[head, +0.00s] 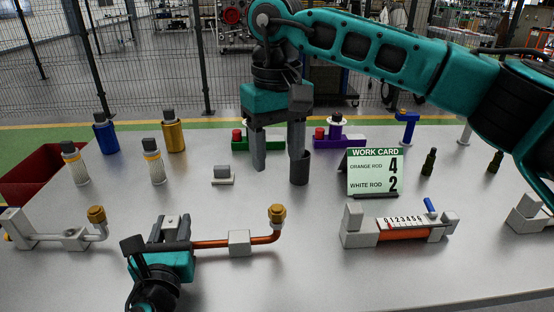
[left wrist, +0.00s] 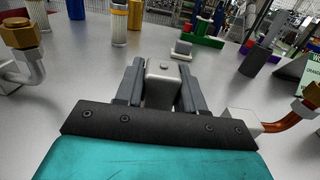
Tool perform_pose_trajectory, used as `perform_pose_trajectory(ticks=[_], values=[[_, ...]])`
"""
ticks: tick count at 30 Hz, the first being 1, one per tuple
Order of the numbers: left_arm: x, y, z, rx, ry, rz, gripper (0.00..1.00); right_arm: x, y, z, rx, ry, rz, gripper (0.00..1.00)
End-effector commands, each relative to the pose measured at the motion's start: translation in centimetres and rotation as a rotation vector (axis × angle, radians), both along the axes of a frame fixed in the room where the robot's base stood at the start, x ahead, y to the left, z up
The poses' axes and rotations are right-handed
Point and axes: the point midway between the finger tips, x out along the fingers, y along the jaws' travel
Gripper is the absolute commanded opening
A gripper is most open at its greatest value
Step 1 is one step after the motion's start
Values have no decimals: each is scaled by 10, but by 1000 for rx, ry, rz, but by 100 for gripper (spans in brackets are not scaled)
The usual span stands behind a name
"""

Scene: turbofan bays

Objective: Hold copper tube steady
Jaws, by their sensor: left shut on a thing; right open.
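The copper tube (head: 212,243) lies along the front of the table, bends up at its right end and carries a brass nut (head: 277,213). It passes through a grey block (head: 239,243). My left gripper (head: 171,232) is shut on a grey clamp block at the tube's left end; in the left wrist view the block (left wrist: 162,83) sits between the fingers (left wrist: 160,85). The tube's bent end (left wrist: 285,122) shows at the right there. My right gripper (head: 274,155) is open, pointing down above the table behind the tube, with a dark cup by its right finger.
A white tube (head: 48,238) with a brass nut lies at the left. A work card (head: 374,173) stands right of centre, behind a gauge fixture (head: 400,228) with an orange rod. Several filters and cylinders stand at back left beside a red bin (head: 38,172).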

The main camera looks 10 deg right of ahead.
Motion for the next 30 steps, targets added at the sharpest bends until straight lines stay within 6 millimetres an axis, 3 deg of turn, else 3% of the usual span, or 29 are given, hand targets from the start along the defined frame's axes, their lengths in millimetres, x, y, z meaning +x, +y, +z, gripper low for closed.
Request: perform_pose_trajectory(ticks=[8,9,18,26,30], values=[[0,0,-1,1,1,-1,0,0,0,0,0,0,0,57],[0,0,-1,1,1,-1,40,0,0,0,0,0,0,57],[0,0,0,0,1,0,68,0,0,0,1,0,-1,57],[-1,0,0,-1,0,0,68,0,0,0,1,0,-1,57],[-14,0,-1,-1,3,-2,68,0,0,0,1,0,-1,57]])
